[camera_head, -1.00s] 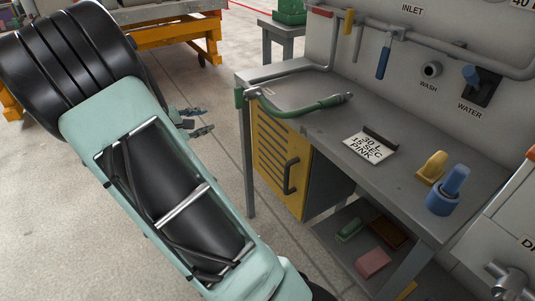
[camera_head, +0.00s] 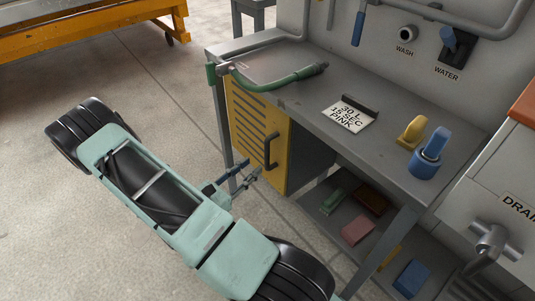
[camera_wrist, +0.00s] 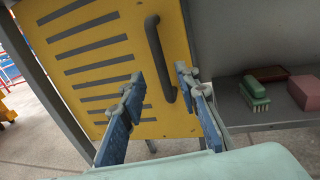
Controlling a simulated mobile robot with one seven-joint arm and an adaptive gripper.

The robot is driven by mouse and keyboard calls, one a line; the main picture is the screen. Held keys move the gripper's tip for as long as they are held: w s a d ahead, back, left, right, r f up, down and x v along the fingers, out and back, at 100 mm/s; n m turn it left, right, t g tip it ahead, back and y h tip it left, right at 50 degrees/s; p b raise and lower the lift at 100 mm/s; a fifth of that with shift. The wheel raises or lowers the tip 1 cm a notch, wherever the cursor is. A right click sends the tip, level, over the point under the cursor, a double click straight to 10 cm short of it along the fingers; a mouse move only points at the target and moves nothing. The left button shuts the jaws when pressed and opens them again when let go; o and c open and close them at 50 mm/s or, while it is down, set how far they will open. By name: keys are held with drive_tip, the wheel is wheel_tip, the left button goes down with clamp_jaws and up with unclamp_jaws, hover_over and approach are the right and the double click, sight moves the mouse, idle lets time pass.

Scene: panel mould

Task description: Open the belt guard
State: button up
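The belt guard is a yellow slotted panel (camera_head: 258,133) under the left end of the grey workbench. It looks shut. Its dark vertical bar handle (camera_head: 270,152) is near the panel's right edge. In the wrist view the yellow panel (camera_wrist: 95,50) fills the upper middle, with the handle (camera_wrist: 160,58) ahead of my fingers. My gripper (camera_head: 248,178) is left of and in front of the panel in the head view. In the wrist view its blue-padded fingers (camera_wrist: 157,108) are spread apart with nothing between them. The handle lies beyond the fingertips, apart from them.
The workbench (camera_head: 290,95) carries a green hose (camera_head: 280,82), a sign (camera_head: 349,116) and blue and yellow items. A lower shelf (camera_wrist: 262,112) right of the panel holds a green brush (camera_wrist: 255,92) and blocks. Bench legs flank the area; open floor lies left.

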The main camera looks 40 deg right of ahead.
drive_tip(key=b, duration=0.1)
hover_over(267, 166)
drive_tip(key=shift+w+d, duration=0.3)
drive_tip(key=shift+d, duration=0.05)
clamp_jaws()
